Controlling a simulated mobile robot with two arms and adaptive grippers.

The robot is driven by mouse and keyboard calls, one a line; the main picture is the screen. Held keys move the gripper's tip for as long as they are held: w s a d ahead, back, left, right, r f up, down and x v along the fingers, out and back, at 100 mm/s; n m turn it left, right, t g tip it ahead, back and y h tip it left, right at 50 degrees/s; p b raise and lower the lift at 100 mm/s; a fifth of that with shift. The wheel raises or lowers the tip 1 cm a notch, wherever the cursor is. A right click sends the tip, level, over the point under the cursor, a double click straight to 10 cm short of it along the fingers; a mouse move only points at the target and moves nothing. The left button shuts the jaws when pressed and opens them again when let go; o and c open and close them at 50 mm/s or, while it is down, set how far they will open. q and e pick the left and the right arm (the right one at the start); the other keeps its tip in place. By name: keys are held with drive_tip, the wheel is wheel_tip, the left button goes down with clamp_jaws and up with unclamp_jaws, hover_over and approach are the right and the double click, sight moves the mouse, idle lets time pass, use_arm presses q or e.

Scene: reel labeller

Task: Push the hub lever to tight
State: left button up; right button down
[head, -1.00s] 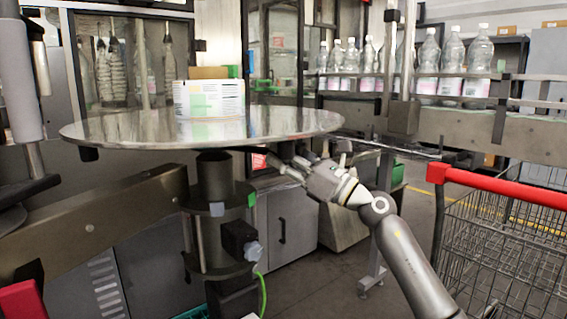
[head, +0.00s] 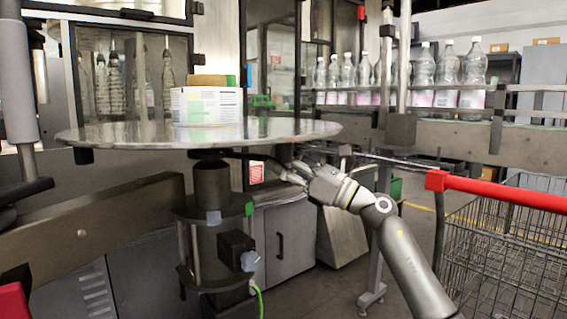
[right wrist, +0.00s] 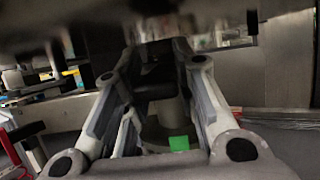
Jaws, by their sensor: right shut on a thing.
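The hub lever (head: 236,154) is a thin dark bar just under the round metal table (head: 110,136). It runs from the top of the hub column (head: 212,185) rightward to my right gripper (head: 290,174). That gripper is shut on the lever's outer end, below the table's right rim; the fingers hide the exact grip. The hub collar carries a green mark (head: 249,208) on its right and a pale grey mark (head: 213,217) nearer its front. In the right wrist view the green mark (right wrist: 178,143) shows between the finger links. My left gripper is not in view.
A white labelled reel (head: 207,106) sits on the round table. A wire cart (head: 500,240) with a red handle stands at the right. Bottles (head: 447,75) line a conveyor behind. A dark box with a cable (head: 238,250) juts from the hub column.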

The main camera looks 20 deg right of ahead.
drive_tip(key=shift+d, duration=0.1)
drive_tip(key=c, duration=1.2)
unclamp_jaws()
drive_tip(key=shift+w, duration=0.1)
drive_tip(key=shift+o, duration=0.2)
drive_tip(key=shift+d, duration=0.1)
drive_tip(key=v, duration=1.2)
